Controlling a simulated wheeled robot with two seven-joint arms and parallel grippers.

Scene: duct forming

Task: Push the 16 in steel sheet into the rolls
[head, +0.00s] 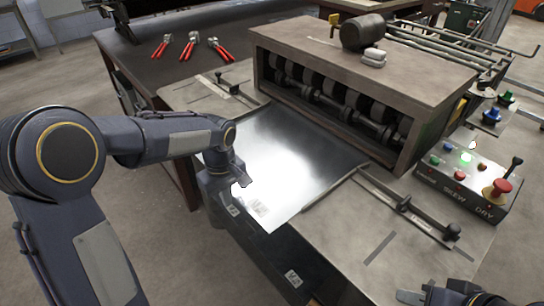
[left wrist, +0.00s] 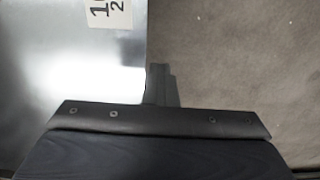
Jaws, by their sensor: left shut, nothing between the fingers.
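The shiny steel sheet (head: 300,150) lies flat on the machine's feed table, its far edge at the rolls (head: 330,92). Whether that edge is between the rolls is hidden. A printed label lies near its front corner, and the sheet also shows in the left wrist view (left wrist: 75,60), with the label partly cut off. My left gripper (head: 242,183) is shut and empty at the sheet's near left edge; contact is unclear. Its fingers also show in the left wrist view (left wrist: 161,85), beside the sheet's edge. My right gripper (head: 412,297) is only partly in view at the bottom right, away from the sheet.
Guide bars flank the sheet on the left (head: 232,90) and right (head: 405,208). A control box (head: 470,180) with a lit green button and red knob stands at the right. Red-handled tools (head: 190,45) lie on the dark table behind. A mallet (head: 362,32) rests on the machine top.

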